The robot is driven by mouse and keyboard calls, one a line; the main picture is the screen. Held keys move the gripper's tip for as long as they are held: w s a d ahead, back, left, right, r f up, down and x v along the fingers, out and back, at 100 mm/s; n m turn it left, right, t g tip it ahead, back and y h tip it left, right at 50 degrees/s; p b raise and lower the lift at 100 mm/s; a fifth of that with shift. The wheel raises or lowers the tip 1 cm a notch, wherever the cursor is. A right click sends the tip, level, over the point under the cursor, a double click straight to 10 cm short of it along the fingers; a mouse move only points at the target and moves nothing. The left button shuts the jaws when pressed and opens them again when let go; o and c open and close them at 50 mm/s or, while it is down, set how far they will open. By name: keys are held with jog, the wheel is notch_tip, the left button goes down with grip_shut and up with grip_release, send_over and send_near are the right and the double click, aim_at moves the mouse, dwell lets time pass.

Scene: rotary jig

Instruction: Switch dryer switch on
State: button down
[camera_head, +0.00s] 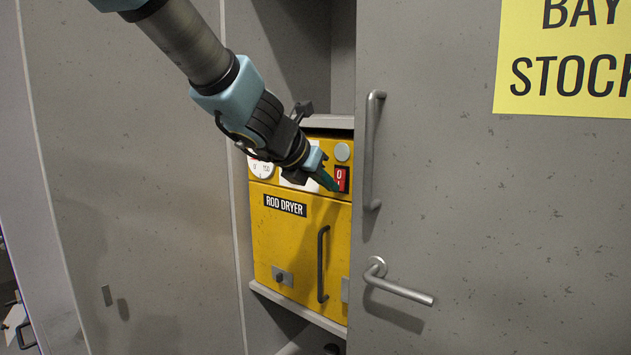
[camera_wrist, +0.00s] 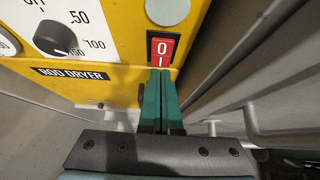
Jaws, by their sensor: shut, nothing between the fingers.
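The dryer switch (camera_head: 341,179) is a red rocker marked 0 and I at the upper right of the yellow rod dryer (camera_head: 270,235). In the wrist view the switch (camera_wrist: 162,49) shows in a black frame, with the 0 half above and the I half below. My gripper (camera_head: 336,188) is shut and empty, its green fingers together. In the wrist view the fingertips (camera_wrist: 161,71) are at the lower edge of the switch, over the I end. I cannot tell whether they touch it. The tips hide part of the switch's lower end.
A dial (camera_wrist: 62,38) and a grey round disc (camera_wrist: 167,10) are on the dryer's panel. The dryer sits in a recess. A grey door (camera_head: 450,220) with bar handles (camera_head: 371,150) stands close on the right. Open space lies in front.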

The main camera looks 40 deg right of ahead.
jog(key=shift+w+d, duration=0.1)
jog(key=shift+d, duration=0.3)
jog(key=shift+f, duration=0.1)
jog(key=b, duration=0.1)
jog(key=f+b, duration=0.1)
jog(key=b, duration=0.1)
jog(key=shift+d+h, duration=0.2)
jog(key=shift+h, duration=0.1)
jog(key=shift+r+p, duration=0.4)
jog(key=shift+r, duration=0.2)
jog(key=shift+r+p, duration=0.75)
jog(key=shift+p, duration=0.05)
